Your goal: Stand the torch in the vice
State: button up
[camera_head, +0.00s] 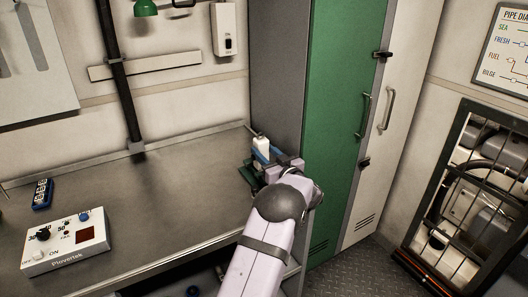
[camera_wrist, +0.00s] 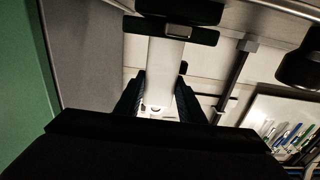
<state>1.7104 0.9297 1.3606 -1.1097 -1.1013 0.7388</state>
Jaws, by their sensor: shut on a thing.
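My gripper (camera_head: 266,157) is at the right end of the workbench, beside the grey side of the locker. It is shut on a white body, which looks like the torch (camera_head: 261,144). In the wrist view the white torch (camera_wrist: 165,62) runs between the two dark fingers (camera_wrist: 159,98). The torch's lower part is hidden by the fingers and my arm. A dark green piece, probably the vice (camera_head: 248,174), shows just left of and below my gripper. Most of it is hidden, and I cannot tell whether the torch touches it.
The steel workbench (camera_head: 150,192) is mostly clear in the middle. A white control box (camera_head: 65,243) and a dark blue block (camera_head: 42,194) stand at its left. A green locker door (camera_head: 340,110) rises close to the right of my gripper. A dark post (camera_head: 121,85) stands behind the bench.

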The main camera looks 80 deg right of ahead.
jog(key=o, duration=1.2)
jog(key=shift+f, duration=0.1)
jog(key=shift+r, duration=0.2)
jog(key=b+v, duration=0.3)
jog(key=v, duration=0.9)
